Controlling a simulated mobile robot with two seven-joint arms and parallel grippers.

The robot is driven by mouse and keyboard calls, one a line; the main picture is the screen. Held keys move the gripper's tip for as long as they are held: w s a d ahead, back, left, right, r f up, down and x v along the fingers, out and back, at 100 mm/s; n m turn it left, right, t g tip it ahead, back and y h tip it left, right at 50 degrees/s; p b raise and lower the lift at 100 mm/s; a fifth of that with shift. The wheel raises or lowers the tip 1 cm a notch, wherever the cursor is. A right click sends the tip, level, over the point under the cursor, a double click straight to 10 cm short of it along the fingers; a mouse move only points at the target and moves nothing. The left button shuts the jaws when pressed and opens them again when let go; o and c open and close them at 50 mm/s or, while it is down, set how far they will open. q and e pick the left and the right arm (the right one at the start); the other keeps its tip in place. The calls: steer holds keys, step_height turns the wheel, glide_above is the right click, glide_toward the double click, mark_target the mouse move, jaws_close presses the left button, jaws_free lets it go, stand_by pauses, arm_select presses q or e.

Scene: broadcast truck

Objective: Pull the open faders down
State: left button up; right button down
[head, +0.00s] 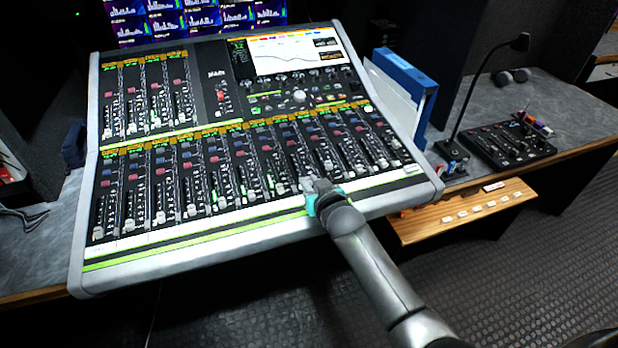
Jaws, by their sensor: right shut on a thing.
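The mixing console (180,258) fills the middle of the head view, with a long lower row of faders and a shorter bank at the upper left. My right gripper (311,186) comes in from the lower right, with teal parts near its tip. It is shut on a fader cap (304,183) at the console's front edge, right of centre; the fingers partly hide the cap. To its right, several faders such as this one (381,162) have pale caps. At the far left, a fader cap (98,232) sits low in its slot. My left gripper is not in view.
A blue binder (405,75) stands against the console's right side. A gooseneck microphone (485,75) and a small black control panel (508,145) are on the desk at right. A wooden drawer (465,212) juts out below. Monitors (190,18) stand behind.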

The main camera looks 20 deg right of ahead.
steer(key=c, duration=0.8)
jaws_free()
steer(key=shift+s, duration=0.1)
steer(key=p+v, duration=0.4)
steer(key=v, duration=1.1)
steer(key=shift+p, duration=0.35)
